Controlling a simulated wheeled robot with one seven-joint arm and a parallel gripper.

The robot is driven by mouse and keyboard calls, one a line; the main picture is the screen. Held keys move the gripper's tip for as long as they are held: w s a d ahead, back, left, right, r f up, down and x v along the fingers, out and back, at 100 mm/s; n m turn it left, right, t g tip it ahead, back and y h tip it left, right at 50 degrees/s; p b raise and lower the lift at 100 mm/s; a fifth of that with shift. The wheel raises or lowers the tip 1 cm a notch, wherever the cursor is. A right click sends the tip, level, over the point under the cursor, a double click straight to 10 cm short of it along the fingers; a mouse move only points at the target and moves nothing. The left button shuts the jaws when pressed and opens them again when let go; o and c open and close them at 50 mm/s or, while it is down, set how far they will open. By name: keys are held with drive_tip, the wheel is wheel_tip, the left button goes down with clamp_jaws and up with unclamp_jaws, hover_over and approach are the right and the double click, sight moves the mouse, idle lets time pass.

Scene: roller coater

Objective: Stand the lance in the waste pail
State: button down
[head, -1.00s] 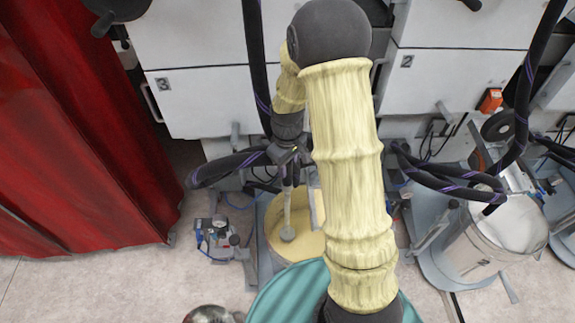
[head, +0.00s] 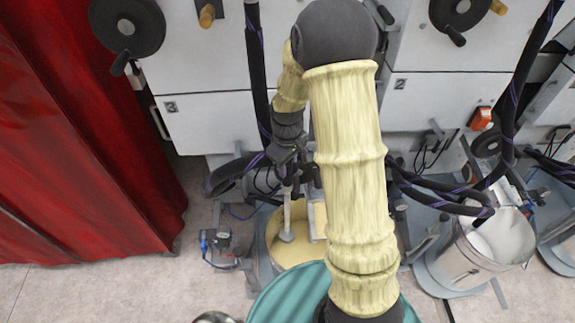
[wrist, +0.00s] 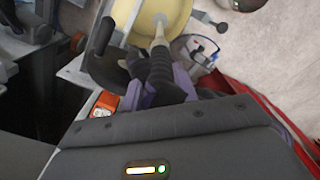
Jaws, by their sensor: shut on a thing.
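The lance (head: 287,215), a pale thin rod with a round grey disc at its lower end, hangs roughly upright from my gripper (head: 287,170). My gripper is shut on its upper part; in the wrist view the dark fingers (wrist: 160,68) close around the rod (wrist: 159,40). The disc appears over a round yellow-topped container (head: 290,250), which also shows in the wrist view (wrist: 133,20). I cannot tell whether the disc touches it or how deep it is. My arm hides the container's right side. No container is clearly recognisable as the waste pail.
White machine cabinets (head: 210,122) with black handwheels (head: 126,27) stand behind. Black hoses (head: 445,195) loop on the right, above a metal bucket (head: 485,255). A red curtain (head: 80,150) hangs at left. A small device (head: 222,245) stands on the floor left of the yellow container.

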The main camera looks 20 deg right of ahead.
drive_tip(key=shift+r+p, duration=4.9)
drive_tip(key=shift+r, duration=1.15)
drive_tip(key=shift+p, duration=0.4)
